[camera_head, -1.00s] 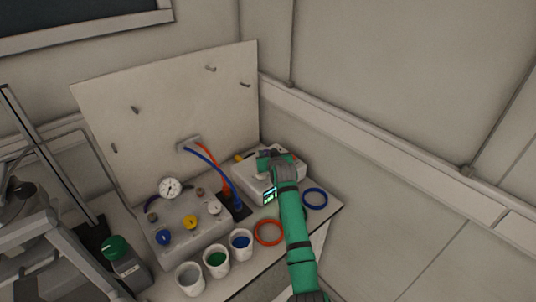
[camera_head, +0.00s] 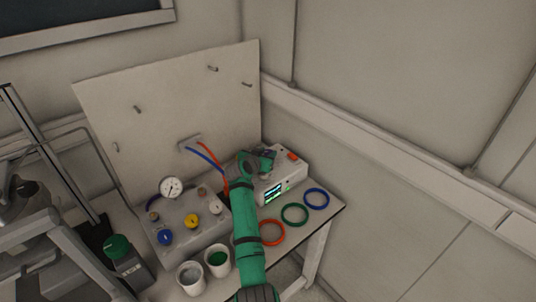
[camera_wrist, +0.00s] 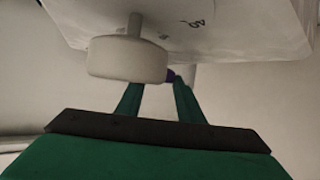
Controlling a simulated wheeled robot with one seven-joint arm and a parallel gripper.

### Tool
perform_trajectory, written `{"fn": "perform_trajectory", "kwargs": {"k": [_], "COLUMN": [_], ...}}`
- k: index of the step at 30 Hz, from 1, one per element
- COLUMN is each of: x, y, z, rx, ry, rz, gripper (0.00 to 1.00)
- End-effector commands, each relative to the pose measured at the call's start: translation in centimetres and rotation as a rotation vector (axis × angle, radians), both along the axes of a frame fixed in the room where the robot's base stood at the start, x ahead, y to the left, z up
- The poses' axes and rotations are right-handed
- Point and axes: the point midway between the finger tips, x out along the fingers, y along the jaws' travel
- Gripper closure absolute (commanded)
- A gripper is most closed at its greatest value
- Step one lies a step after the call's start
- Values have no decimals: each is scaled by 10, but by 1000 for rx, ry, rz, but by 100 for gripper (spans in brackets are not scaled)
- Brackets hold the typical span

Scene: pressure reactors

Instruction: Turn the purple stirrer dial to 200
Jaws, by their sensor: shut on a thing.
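In the head view my gripper (camera_head: 265,158) is at the top left of the white box (camera_head: 290,176) with a lit screen (camera_head: 273,191), and my arm covers the dial there. In the wrist view the box face carries dark printed marks; the dial's setting cannot be read.
A grey reactor control box (camera_head: 185,232) with a gauge (camera_head: 171,188) and coloured knobs stands left of my arm. White cups (camera_head: 190,278) stand in front of it. Orange (camera_head: 272,232), green (camera_head: 295,214) and blue (camera_head: 316,198) rings lie at right. A board (camera_head: 180,120) rises behind.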

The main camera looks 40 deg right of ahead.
Motion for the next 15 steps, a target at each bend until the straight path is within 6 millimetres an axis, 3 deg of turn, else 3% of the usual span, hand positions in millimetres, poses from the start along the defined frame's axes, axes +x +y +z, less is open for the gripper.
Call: {"fn": "perform_trajectory", "kwargs": {"k": [15], "x": [7], "y": [4], "z": [0], "rx": [-1], "ry": [4], "rz": [-307], "gripper": [88]}}
